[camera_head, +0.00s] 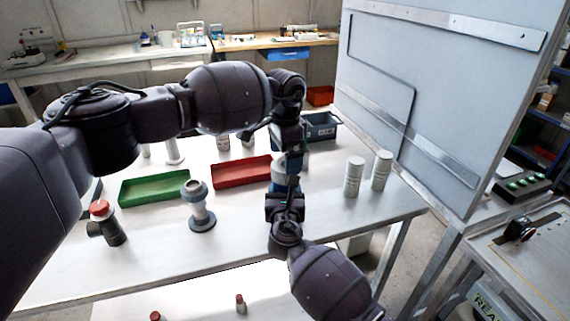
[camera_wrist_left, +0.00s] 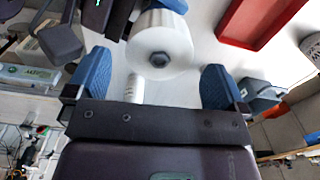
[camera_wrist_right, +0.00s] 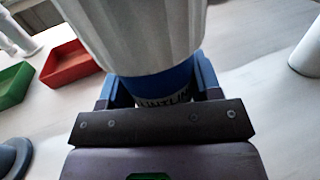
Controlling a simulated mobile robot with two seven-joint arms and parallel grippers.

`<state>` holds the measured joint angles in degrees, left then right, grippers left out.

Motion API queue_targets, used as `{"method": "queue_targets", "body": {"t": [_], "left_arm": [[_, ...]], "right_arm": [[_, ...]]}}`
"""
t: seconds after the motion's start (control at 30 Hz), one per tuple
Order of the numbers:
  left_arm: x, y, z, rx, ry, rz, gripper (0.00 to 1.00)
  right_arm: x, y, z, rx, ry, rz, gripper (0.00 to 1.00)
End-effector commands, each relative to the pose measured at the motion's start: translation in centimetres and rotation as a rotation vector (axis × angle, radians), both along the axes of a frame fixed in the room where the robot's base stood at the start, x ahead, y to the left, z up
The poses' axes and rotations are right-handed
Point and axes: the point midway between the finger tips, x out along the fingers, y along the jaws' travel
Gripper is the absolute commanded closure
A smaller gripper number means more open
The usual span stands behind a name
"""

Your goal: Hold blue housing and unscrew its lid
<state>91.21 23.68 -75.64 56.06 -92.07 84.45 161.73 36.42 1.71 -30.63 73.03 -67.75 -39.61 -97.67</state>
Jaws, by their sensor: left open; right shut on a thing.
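The blue housing (camera_wrist_right: 160,87) stands upright between the fingers of my right gripper (camera_wrist_right: 158,92), which is shut on it. Its large white ribbed lid (camera_wrist_right: 140,35) sits on top of the blue body. In the left wrist view the lid (camera_wrist_left: 160,42) shows from above, with a grey hex boss in its centre. My left gripper (camera_wrist_left: 155,85) is open, its blue fingers apart and apparently clear of the lid. In the head view my left gripper (camera_head: 289,150) points down above my right gripper (camera_head: 290,186); the two arms hide much of the housing there.
A green tray (camera_head: 154,188) and a red tray (camera_head: 242,172) lie on the white table. A grey flanged pipe piece (camera_head: 199,207) and a dark fitting with a red cap (camera_head: 106,225) stand to the left.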

Motion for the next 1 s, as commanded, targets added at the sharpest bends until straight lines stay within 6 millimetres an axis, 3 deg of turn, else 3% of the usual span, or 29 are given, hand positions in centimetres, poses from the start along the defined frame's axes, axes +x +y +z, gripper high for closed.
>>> {"method": "queue_targets", "body": {"t": [0.27, 1.0], "left_arm": [[0.1, -0.3, 1.2, -0.022, -0.004, -0.059, 0.07], [0.1, -0.4, 2.5, -0.019, -0.024, -1.118, 0.07]], "right_arm": [[0.0, 0.0, 0.0, -0.001, 0.0, -0.001, 1.0], [0.0, 0.0, 0.0, -0.001, 0.0, 0.0, 1.0]]}}
